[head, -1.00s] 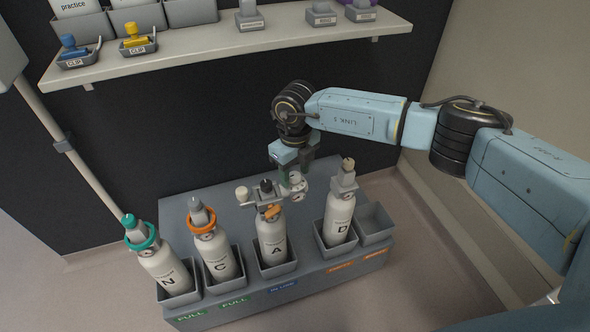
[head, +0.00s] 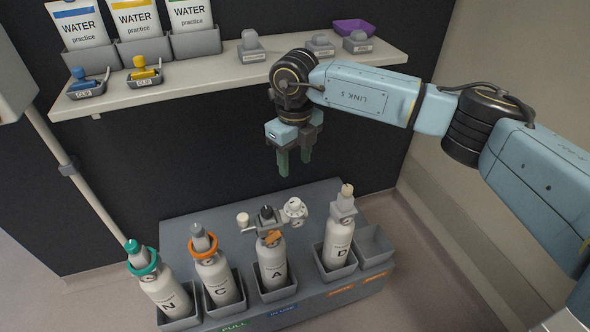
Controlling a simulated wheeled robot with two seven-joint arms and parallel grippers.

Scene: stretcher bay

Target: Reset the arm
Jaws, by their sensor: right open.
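My right gripper (head: 294,163) hangs above the cylinder stand, fingers pointing down. Its two green fingers are apart with nothing between them. Below it, clear of the fingers, cylinder A (head: 273,262) stands upright in its holder with a regulator (head: 293,211) at its top and an orange piece (head: 271,238) on the neck. My right arm (head: 357,92) reaches in from the right. My left gripper is not in view.
Cylinders N (head: 167,291), C (head: 218,283) and D (head: 338,246) stand in the grey stand (head: 190,223); its far-right holder (head: 372,246) is empty. A shelf (head: 210,70) behind carries water packs (head: 136,20), clips (head: 144,74) and a purple tray (head: 354,27). A pole (head: 85,185) is at the left.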

